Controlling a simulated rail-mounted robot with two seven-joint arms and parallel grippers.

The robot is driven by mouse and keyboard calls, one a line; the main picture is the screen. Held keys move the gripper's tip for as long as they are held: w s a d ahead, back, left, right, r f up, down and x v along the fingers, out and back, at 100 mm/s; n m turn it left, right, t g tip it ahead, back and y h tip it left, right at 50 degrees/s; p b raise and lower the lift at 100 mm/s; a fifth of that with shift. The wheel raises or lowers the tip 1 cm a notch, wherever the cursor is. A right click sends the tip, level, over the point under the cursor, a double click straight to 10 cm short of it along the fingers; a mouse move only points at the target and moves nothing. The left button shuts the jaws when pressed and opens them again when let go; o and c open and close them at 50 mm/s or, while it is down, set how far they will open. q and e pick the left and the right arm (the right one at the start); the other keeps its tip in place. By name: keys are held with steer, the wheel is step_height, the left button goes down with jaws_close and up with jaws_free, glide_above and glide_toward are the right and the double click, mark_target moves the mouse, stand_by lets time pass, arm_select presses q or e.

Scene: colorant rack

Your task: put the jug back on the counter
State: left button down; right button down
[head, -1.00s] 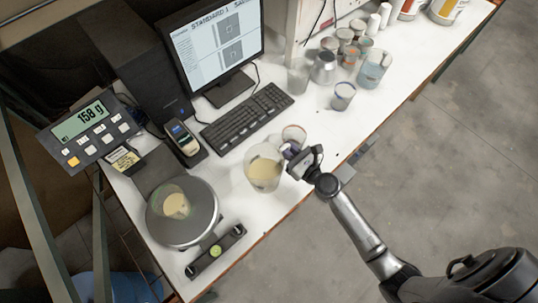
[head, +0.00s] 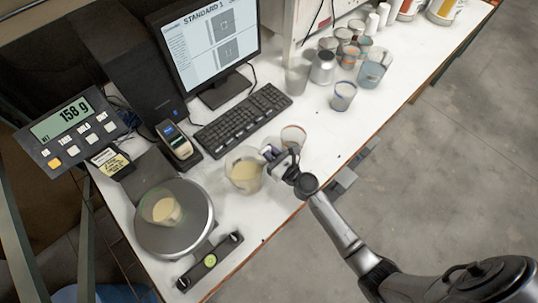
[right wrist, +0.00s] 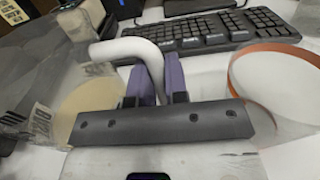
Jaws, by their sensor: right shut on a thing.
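The jug (head: 244,174) is clear with cream liquid low inside. It is over the counter (head: 232,216), between the scale and the keyboard; I cannot tell whether its base touches. My right gripper (head: 271,154) is at the jug's right side, shut on its handle. In the right wrist view the pale curved handle (right wrist: 128,47) runs between the purple fingers (right wrist: 160,82). The jug's printed wall fills the left of that view, blurred. My left gripper is not in view.
A cup with a reddish rim (head: 293,138) stands close right of my gripper. The scale (head: 147,238) at left bears a cup of cream liquid (head: 165,210); its display (head: 62,122) reads 158 g. The keyboard (head: 241,120) is behind. Several cans and cups stand farther back.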

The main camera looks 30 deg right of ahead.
steer(key=shift+f, duration=0.3)
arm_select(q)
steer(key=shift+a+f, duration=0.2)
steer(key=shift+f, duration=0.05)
arm_select(e)
steer(key=shift+r, duration=0.1)
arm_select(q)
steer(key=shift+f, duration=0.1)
arm_select(e)
steer(key=c, duration=1.1)
jaws_free()
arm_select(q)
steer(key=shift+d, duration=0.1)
arm_select(e)
steer(key=shift+f, duration=0.2)
steer(key=shift+r, duration=0.1)
